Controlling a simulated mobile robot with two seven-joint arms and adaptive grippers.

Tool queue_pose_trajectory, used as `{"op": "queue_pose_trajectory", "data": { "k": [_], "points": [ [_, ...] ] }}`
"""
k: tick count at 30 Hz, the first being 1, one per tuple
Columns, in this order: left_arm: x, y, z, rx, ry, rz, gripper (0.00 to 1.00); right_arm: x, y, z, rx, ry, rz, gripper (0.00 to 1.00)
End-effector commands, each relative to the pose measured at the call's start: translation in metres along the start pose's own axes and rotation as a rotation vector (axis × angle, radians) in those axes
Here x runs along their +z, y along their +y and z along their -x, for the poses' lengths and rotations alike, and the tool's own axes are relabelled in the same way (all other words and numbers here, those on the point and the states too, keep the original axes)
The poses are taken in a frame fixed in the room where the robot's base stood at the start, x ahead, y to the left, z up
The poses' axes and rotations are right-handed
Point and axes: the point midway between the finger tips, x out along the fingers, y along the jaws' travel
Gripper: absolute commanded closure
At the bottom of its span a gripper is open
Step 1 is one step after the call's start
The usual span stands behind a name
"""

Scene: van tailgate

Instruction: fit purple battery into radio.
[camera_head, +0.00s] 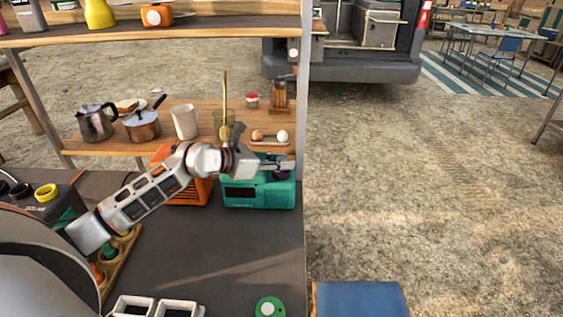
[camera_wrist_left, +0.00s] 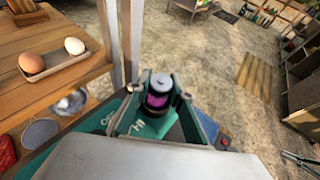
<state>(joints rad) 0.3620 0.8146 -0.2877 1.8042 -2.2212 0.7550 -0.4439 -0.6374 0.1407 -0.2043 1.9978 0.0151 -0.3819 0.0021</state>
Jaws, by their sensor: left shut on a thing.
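The teal radio (camera_head: 258,197) stands on the dark worktop near its right edge; its teal top with lettering shows in the left wrist view (camera_wrist_left: 122,122). My left gripper (camera_head: 282,165) is over the radio's right part, shut on the purple battery (camera_wrist_left: 159,94). The battery has a silver top end and a purple band, and looks upright between the fingers. In the head view only a dark purple bit of it (camera_head: 282,174) shows below the fingers. I cannot tell whether its lower end is inside the radio. My right gripper is not in view.
An orange case (camera_head: 190,192) stands left of the radio, partly behind my left arm. A wooden shelf behind carries a kettle (camera_head: 96,122), a pot (camera_head: 142,126), a white mug (camera_head: 185,121) and an egg tray (camera_head: 270,140).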

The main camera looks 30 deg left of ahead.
Motion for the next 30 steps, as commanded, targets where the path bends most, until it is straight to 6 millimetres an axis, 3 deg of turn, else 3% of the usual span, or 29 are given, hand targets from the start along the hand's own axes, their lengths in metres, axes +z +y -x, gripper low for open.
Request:
{"op": "queue_pose_trajectory", "data": {
  "k": [7, 8, 9, 22, 30],
  "points": [
    [-0.003, 0.000, -0.001, 0.000, 0.000, 0.000, 1.00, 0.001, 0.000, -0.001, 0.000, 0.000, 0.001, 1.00],
    [-0.003, 0.000, -0.001, 0.000, 0.000, 0.000, 0.74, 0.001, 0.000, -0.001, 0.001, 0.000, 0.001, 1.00],
    [-0.003, 0.000, -0.001, 0.000, 0.000, 0.000, 0.63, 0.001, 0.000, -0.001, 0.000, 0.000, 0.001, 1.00],
    [0.003, 0.000, 0.001, 0.000, -0.001, -0.001, 0.62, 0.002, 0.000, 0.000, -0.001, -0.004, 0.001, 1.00],
    [-0.001, 0.000, 0.044, 0.001, 0.005, -0.002, 0.62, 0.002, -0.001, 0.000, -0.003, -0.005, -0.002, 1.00]
  ]
}}
